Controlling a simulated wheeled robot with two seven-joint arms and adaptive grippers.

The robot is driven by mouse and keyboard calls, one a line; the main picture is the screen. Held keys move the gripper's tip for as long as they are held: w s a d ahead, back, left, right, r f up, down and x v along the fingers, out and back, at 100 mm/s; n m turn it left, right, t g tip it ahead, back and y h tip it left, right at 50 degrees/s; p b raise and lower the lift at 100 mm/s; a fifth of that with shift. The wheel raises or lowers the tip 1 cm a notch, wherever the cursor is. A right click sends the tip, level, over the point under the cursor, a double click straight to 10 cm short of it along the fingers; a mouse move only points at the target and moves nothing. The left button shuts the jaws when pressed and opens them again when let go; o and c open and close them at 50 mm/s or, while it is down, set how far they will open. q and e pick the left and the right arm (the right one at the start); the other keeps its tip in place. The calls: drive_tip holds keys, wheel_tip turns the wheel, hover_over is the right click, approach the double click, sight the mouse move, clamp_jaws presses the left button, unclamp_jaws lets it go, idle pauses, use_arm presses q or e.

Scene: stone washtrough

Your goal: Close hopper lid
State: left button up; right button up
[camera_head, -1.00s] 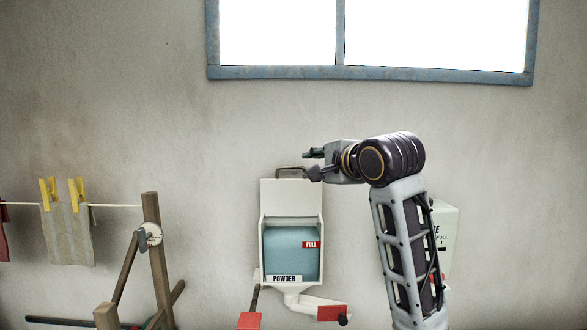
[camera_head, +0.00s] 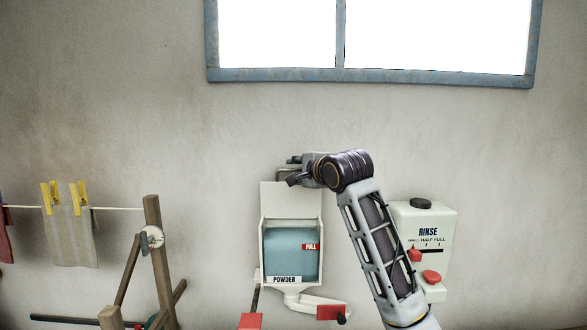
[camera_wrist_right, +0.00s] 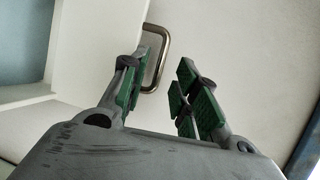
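The powder hopper (camera_head: 260,255) hangs on the wall, full of blue powder. Its white lid (camera_head: 291,201) stands upright and open above the bin. A metal handle (camera_wrist_right: 158,56) on the lid shows in the right wrist view, and the gripper partly hides it in the head view. My right gripper (camera_head: 291,170) is at the lid's top edge by the handle. In the right wrist view its fingers (camera_wrist_right: 166,82) are apart, with the handle by the left finger. I cannot tell whether they touch. My left gripper is not in view.
A white rinse dispenser (camera_head: 440,222) with red knobs is on the wall to the right. A wooden frame (camera_head: 158,255) and a clothesline with a cloth (camera_head: 72,240) are at left. A red-ended chute (camera_head: 331,313) sits below the hopper. A window is above.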

sight(292, 170)
drive_tip(key=shift+p+x, duration=0.45)
drive_tip(key=shift+x, duration=1.3)
clamp_jaws()
